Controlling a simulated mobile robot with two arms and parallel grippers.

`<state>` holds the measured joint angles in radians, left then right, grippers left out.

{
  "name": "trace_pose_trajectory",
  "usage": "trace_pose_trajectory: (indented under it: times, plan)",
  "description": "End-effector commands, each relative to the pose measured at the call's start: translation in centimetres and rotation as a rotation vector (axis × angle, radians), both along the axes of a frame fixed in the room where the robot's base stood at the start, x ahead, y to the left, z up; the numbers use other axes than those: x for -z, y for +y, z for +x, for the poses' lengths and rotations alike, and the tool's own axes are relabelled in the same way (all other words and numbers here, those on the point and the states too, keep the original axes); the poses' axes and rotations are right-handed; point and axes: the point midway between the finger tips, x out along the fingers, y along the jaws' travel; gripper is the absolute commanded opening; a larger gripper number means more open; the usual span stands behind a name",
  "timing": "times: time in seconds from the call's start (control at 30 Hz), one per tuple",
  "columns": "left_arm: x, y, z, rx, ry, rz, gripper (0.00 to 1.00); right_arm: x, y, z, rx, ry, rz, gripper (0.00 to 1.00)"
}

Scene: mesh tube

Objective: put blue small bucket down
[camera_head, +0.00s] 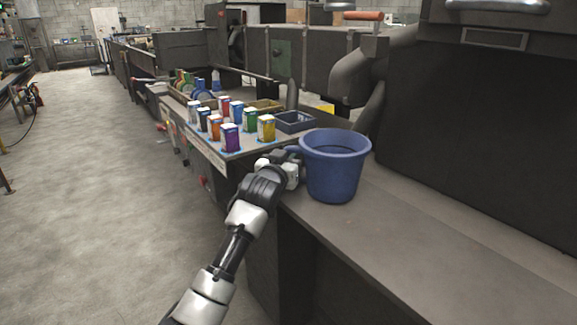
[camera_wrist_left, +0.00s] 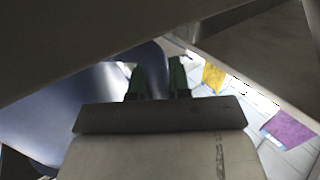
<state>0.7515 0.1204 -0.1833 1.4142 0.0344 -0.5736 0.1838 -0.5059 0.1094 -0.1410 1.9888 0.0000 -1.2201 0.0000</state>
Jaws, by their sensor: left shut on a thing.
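The blue small bucket (camera_head: 336,170) is upright over the near end of the grey bench top in the head view. I cannot tell whether its base touches the bench. My left gripper (camera_head: 296,163) is at the bucket's left side, just below the rim. In the left wrist view, the gripper (camera_wrist_left: 158,82) is shut on a blue handle-like part of the bucket (camera_wrist_left: 75,105), whose curved wall fills the left side. My right gripper is in neither view.
The bench top (camera_head: 420,230) is bare to the right of the bucket. Behind it, several coloured boxes (camera_head: 231,138) and a dark blue bin (camera_head: 294,121) stand on a lower-left work surface. A dark machine wall (camera_head: 480,140) borders the bench on the right.

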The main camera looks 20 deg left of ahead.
Motion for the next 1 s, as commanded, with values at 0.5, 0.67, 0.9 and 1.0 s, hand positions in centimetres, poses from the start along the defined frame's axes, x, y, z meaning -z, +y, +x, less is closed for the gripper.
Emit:
trace_pose_trajectory:
  times: [0.5, 0.67, 0.9, 1.0]
  plan:
    - [1.05, -0.05, -0.01, 0.000, -0.001, -0.001, 0.33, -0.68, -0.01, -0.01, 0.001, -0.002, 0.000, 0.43]
    - [1.04, -0.05, -0.01, 0.000, -0.001, -0.001, 0.43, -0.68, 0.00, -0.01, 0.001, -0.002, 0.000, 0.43]
    - [0.96, -0.04, -0.19, 0.000, -0.001, -0.001, 0.43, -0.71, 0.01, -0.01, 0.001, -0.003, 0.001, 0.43]
    - [0.99, 0.04, -1.00, 0.000, 0.000, 0.000, 0.43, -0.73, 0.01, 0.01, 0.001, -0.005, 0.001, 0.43]
